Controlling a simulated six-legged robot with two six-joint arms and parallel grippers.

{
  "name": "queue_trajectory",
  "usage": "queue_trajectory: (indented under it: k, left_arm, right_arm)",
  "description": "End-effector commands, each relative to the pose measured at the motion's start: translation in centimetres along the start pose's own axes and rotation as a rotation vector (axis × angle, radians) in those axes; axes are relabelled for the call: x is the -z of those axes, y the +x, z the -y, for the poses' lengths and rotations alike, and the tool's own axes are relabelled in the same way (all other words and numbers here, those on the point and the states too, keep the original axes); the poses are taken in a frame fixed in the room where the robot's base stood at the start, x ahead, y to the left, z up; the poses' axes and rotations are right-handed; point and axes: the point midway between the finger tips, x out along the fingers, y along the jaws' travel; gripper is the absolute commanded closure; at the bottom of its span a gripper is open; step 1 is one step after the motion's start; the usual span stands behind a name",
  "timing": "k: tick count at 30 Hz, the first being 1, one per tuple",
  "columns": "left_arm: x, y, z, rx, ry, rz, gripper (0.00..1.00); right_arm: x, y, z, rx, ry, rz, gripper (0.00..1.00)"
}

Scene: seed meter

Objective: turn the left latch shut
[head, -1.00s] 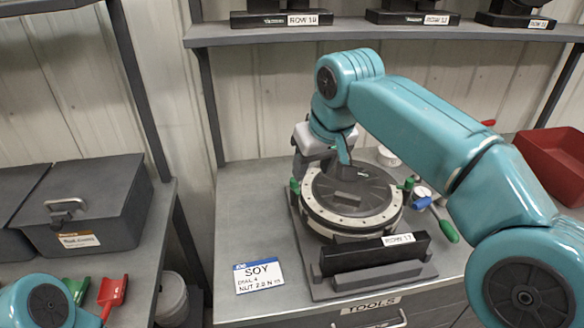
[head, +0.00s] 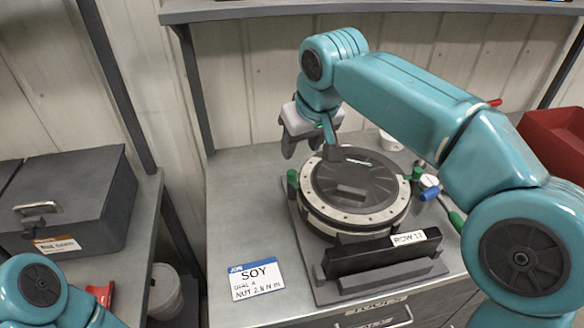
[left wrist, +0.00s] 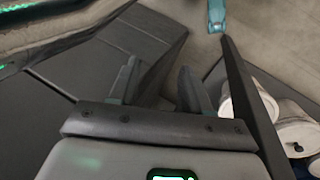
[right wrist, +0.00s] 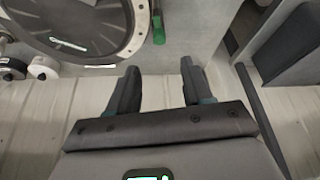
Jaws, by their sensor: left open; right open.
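The seed meter is a round dark disc with a pale rim (head: 322,206) on a grey stand. Its left latch has a green handle (head: 293,178) at the left edge of the rim; it also shows in the right wrist view (right wrist: 158,30), beside the rim. My right gripper (head: 300,150) is open and empty, behind and above the left latch, apart from it. Its fingers show in the right wrist view (right wrist: 160,68) with nothing between them. My left gripper (left wrist: 158,82) is open and empty, away from the meter; its fingers are outside the head view.
A green and blue handle cluster (head: 428,188) sits at the meter's right. A black ROW 17 block (head: 365,255) stands in front. A SOY card (head: 256,278) lies left on the bench. A grey lidded box (head: 75,200) and a red bin (head: 555,145) flank the bench.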

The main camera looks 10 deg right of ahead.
Motion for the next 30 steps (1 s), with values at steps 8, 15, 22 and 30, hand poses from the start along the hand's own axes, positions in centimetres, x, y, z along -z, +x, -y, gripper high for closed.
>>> queue_trajectory:
  k: [8,15,22,30]
  left_arm:
    - [0.0,0.4,0.1,0.0,0.0,0.0,0.52]
    - [0.0,0.3,0.1,0.0,0.0,0.0,0.52]
    - [0.0,0.3,0.1,0.0,0.0,0.0,0.52]
    - [0.0,0.3,0.1,0.0,0.0,0.0,0.52]
  right_arm:
    - [0.0,6.7,0.0,0.0,0.0,0.005,0.5]
    - [0.2,10.0,-0.1,0.0,0.0,0.002,0.5]
    - [0.3,10.7,-0.1,0.0,0.0,0.0,0.5]
    - [0.3,10.7,-0.1,0.0,0.0,0.0,0.93]
